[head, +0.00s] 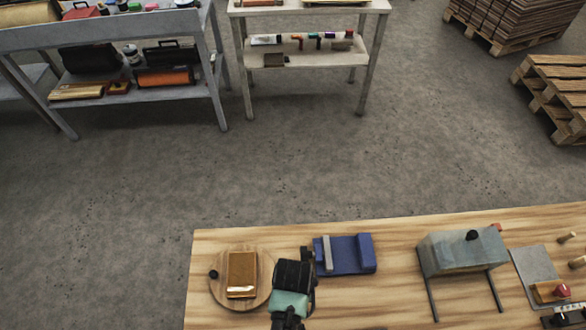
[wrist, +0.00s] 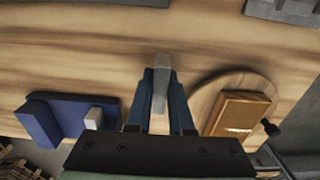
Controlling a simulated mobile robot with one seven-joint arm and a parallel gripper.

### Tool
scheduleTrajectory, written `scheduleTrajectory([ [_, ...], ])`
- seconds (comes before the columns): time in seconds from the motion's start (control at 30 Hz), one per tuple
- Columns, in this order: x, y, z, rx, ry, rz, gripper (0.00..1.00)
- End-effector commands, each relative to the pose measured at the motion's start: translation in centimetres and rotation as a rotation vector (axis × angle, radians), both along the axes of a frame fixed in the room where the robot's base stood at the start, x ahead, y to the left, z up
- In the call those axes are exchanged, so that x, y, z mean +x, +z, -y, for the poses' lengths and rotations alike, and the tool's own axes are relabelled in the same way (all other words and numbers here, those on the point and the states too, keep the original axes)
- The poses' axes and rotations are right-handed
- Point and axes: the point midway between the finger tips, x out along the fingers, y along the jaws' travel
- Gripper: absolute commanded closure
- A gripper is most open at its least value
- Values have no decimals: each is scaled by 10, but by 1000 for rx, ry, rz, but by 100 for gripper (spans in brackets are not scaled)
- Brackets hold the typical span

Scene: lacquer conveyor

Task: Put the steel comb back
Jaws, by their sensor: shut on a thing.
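My gripper (wrist: 161,100) is shut on a narrow grey bar, which looks like the steel comb (wrist: 160,70). The comb sticks out past the fingertips over the wooden bench. In the head view my gripper (head: 295,270) is between the round board and the blue rest, and hides the comb. The blue rest (head: 353,258) has a raised block at one end and a light grey bar (head: 326,252) across it near the other. In the wrist view the blue rest (wrist: 45,122) is at left, apart from the comb.
A round wooden turntable (head: 217,291) with a dark knob carries an orange-brown block (head: 242,272) left of my gripper. A grey box on legs (head: 462,252) and a grey plate (head: 533,263) stand to the right. Shelves and pallets are across the floor. Bare bench lies between the rest and box.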

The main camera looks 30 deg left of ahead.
Motion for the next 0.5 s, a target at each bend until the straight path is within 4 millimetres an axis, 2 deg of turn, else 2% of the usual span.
scheduleTrajectory([
  [0.1, 0, -7, 0, 1, 0, 2, 100],
  [0.47, 0, -12, 0, 1, 0, 1, 100],
  [0.5, 0, -11, 0, 1, 1, 1, 75],
])
